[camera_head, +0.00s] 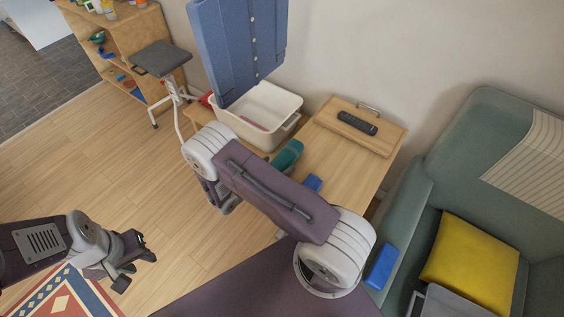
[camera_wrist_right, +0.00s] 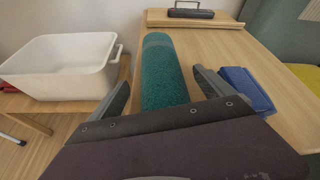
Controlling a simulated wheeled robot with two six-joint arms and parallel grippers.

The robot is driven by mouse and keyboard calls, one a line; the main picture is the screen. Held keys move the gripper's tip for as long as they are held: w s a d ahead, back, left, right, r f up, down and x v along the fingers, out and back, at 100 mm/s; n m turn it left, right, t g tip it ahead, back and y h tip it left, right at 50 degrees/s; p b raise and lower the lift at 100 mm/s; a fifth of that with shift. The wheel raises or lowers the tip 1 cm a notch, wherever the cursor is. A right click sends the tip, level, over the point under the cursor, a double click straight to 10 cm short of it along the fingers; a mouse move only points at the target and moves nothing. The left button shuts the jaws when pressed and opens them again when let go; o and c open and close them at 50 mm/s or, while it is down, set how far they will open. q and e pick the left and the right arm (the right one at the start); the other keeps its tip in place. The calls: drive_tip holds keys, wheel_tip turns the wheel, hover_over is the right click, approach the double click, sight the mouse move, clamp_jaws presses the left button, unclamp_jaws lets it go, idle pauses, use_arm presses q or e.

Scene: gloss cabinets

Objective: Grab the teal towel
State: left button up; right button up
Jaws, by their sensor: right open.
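The teal towel (camera_wrist_right: 163,75) is a rolled cylinder lying on the wooden table. In the right wrist view it lies between the two fingers of my right gripper (camera_wrist_right: 158,92), which is open with gaps on both sides of the towel. In the head view the towel (camera_head: 287,155) is partly hidden behind my right arm, and the right gripper is mostly hidden under the arm. My left gripper (camera_head: 128,268) hangs over the floor at the lower left, away from the towel; its fingers look apart and hold nothing.
A white bin (camera_head: 262,112) stands left of the towel. A blue item (camera_wrist_right: 246,90) lies close to its right. A wooden board (camera_head: 352,128) with a dark remote (camera_head: 357,123) is at the table's back. A green sofa (camera_head: 450,185) stands right; a stool (camera_head: 161,60) is back left.

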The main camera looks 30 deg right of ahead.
sight(286, 152)
drive_tip(key=shift+w+d+f, duration=0.15)
drive_tip(key=shift+d+f, duration=0.05)
drive_tip(key=shift+d, duration=0.15)
drive_tip(key=shift+r, duration=0.1)
drive_tip(key=c, duration=1.6)
drive_tip(key=shift+o, duration=0.2)
drive_tip(key=shift+r, duration=0.6)
wheel_tip(286, 152, up, 3)
drive_tip(key=shift+r+p, duration=0.1)
drive_tip(key=shift+p, duration=0.2)
drive_tip(key=s+d+r, duration=0.6)
drive_tip(key=s, duration=0.4)
drive_tip(key=shift+r, duration=0.3)
